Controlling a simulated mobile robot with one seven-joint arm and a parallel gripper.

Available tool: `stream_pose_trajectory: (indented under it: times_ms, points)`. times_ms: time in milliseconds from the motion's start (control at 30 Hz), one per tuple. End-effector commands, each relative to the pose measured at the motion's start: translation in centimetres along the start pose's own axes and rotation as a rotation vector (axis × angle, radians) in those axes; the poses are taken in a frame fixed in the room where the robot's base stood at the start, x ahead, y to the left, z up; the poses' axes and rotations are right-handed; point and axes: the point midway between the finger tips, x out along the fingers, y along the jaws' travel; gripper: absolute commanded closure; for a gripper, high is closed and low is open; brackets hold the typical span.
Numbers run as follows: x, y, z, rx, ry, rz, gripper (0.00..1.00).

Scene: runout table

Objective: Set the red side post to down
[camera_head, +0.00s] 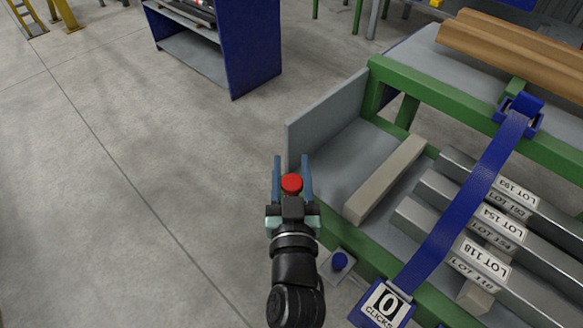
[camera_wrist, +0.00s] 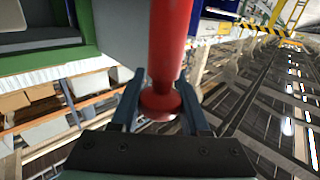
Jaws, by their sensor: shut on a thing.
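The red side post (camera_head: 291,183) shows in the head view as a round red top between the two blue-grey fingers of my gripper (camera_head: 292,178), beside the table's left end. In the wrist view the red post (camera_wrist: 166,45) runs from the top edge to a wider round end between the fingertips of my gripper (camera_wrist: 160,98). My gripper is shut on the post near this end. The post's base is not clear in either view, and I cannot tell its setting.
The green-framed table (camera_head: 445,100) stands right of my gripper, with a grey end plate (camera_head: 328,120) close by. A blue strap (camera_head: 470,190) crosses several labelled bars. The floor at left is clear.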

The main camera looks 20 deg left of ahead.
Motion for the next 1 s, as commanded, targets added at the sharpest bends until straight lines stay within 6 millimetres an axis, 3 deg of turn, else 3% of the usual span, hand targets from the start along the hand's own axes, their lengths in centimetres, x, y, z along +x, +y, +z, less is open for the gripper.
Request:
stream_pose_trajectory:
  times_ms: [33, 200, 700, 733, 867, 1000]
  points:
    - [0.0, 0.0, 1.2, -0.001, -0.003, 0.000, 1.00]
    - [0.0, 0.0, 2.0, -0.001, -0.003, 0.000, 1.00]
    - [-0.1, 0.0, 2.6, 0.000, -0.010, 0.000, 1.00]
    - [-0.1, 0.0, 2.6, 0.000, -0.011, 0.000, 0.49]
    - [-0.1, 0.0, 2.5, 0.000, -0.008, 0.000, 0.26]
    - [0.0, 0.0, 2.3, 0.000, -0.004, 0.000, 0.24]
